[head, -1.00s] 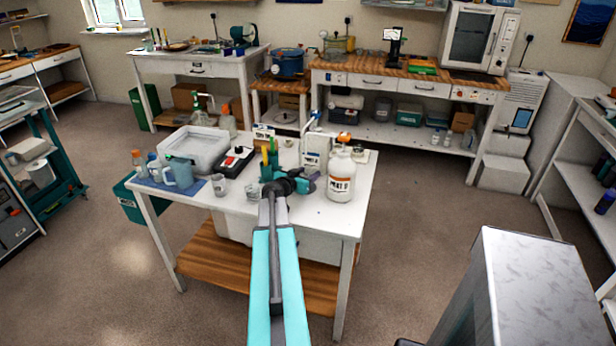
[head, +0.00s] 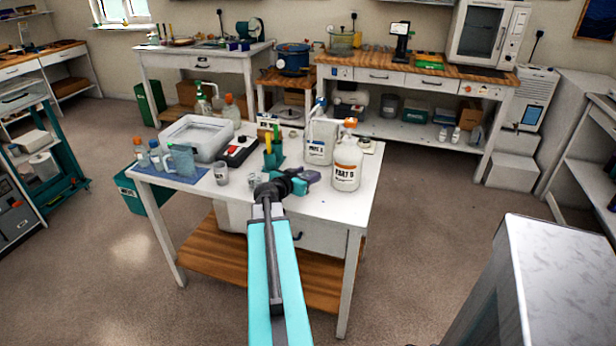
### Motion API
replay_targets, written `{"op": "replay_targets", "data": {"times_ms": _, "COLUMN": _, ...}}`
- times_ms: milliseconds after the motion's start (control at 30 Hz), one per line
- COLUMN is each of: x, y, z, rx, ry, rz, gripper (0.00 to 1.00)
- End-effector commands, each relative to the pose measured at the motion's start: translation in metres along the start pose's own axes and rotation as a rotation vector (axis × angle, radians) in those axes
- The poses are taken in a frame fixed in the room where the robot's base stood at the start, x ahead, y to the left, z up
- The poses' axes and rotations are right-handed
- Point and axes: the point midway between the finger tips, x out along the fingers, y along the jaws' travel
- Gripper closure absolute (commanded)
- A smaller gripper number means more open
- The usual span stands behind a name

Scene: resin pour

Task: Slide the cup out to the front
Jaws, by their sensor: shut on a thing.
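My gripper (head: 302,182) is over the right half of the white worktable (head: 322,205), in front of the bottles. It is shut on a small purple-grey thing (head: 313,177), which looks like the cup. The jaws and wrist hide much of it, and I cannot tell whether it touches the tabletop. Two other small clear cups stand to the left, one (head: 221,173) by the blue mat and one (head: 254,181) just left of my wrist.
The PART B bottle (head: 346,168) stands close behind and right of my gripper, with a white jug (head: 319,142) behind it. A green holder (head: 273,158) with upright tools is behind my wrist. The table's front right is bare.

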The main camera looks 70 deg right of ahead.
Motion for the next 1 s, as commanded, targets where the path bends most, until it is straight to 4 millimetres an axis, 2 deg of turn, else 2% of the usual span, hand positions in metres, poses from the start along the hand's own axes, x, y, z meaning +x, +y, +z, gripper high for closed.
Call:
{"op": "replay_targets", "data": {"times_ms": 400, "x": -0.031, "y": 0.001, "z": 0.011, "rx": -0.001, "ry": 0.000, "rz": -0.006, "gripper": 0.76}}
{"op": "replay_targets", "data": {"times_ms": 900, "x": -0.038, "y": -0.001, "z": 0.011, "rx": -0.003, "ry": 0.000, "rz": -0.008, "gripper": 0.76}}
{"op": "replay_targets", "data": {"times_ms": 933, "x": -0.038, "y": -0.002, "z": 0.011, "rx": -0.003, "ry": 0.000, "rz": -0.008, "gripper": 0.50}}
{"op": "replay_targets", "data": {"times_ms": 1000, "x": -0.038, "y": -0.002, "z": 0.012, "rx": -0.003, "ry": 0.000, "rz": -0.008, "gripper": 0.38}}
